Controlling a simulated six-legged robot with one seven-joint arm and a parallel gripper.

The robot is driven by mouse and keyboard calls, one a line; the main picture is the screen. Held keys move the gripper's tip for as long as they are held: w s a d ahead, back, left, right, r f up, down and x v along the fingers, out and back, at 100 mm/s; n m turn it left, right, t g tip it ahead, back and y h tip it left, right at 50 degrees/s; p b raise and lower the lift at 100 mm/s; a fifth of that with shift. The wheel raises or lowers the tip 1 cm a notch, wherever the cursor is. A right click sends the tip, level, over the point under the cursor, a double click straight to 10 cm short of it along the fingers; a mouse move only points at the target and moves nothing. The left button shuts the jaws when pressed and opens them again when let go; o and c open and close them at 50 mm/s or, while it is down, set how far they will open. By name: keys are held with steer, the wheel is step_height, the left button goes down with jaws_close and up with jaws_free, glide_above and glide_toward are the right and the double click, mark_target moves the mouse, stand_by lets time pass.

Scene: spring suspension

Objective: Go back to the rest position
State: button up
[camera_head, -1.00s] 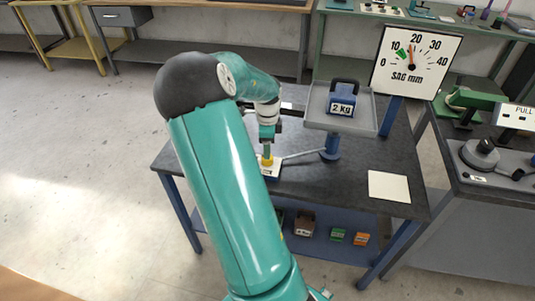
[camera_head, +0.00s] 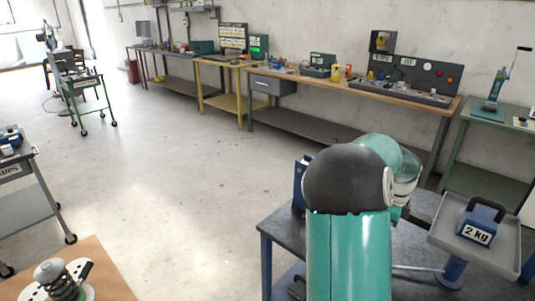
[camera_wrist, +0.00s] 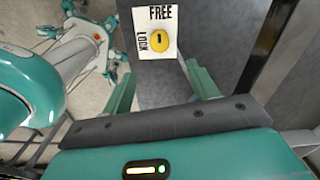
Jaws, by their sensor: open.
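My gripper (camera_wrist: 163,88) shows in the wrist view with its two green fingers spread apart and nothing between them. Beyond the fingertips is a yellow round knob (camera_wrist: 159,40) on a white plate marked FREE and LOCK (camera_wrist: 142,18); the fingers are apart from it. In the head view my teal arm hides the gripper and the knob. A blue 2 kg weight (camera_head: 480,224) sits on the grey tray (camera_head: 447,238) to the right of my arm.
The dark workbench (camera_head: 283,232) lies under my arm. Long benches (camera_head: 355,86) line the back wall. The pale floor (camera_head: 165,170) between is clear.

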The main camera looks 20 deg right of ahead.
steer(key=w+a+r+n+t, duration=0.1)
steer(key=a+r+n, duration=0.2)
steer(key=a+n, duration=0.35)
steer(key=w+a+r+n+t+y, duration=0.1)
steer(key=a+r+n, duration=0.2)
steer(key=a, duration=0.7)
steer(key=a+r+n+t, duration=0.1)
steer(key=a+r+n, duration=0.2)
steer(key=a+n, duration=0.35)
steer(key=s+a+r+n+t, duration=0.1)
steer(key=s+a+n, duration=0.2)
steer(key=a, duration=0.3)
steer(key=s+a+r+n, duration=0.1)
steer(key=s+a+n, duration=0.2)
steer(key=a+n, duration=0.2)
steer(key=s+a+r+n+t+h, duration=0.1)
steer(key=s+a+n, duration=0.2)
steer(key=a+n, duration=0.2)
steer(key=shift+s+a+r+t, duration=0.25)
steer(key=shift+a+t, duration=0.05)
steer(key=shift+a, duration=0.95)
steer(key=c, duration=0.5)
steer(key=shift+d, duration=0.15)
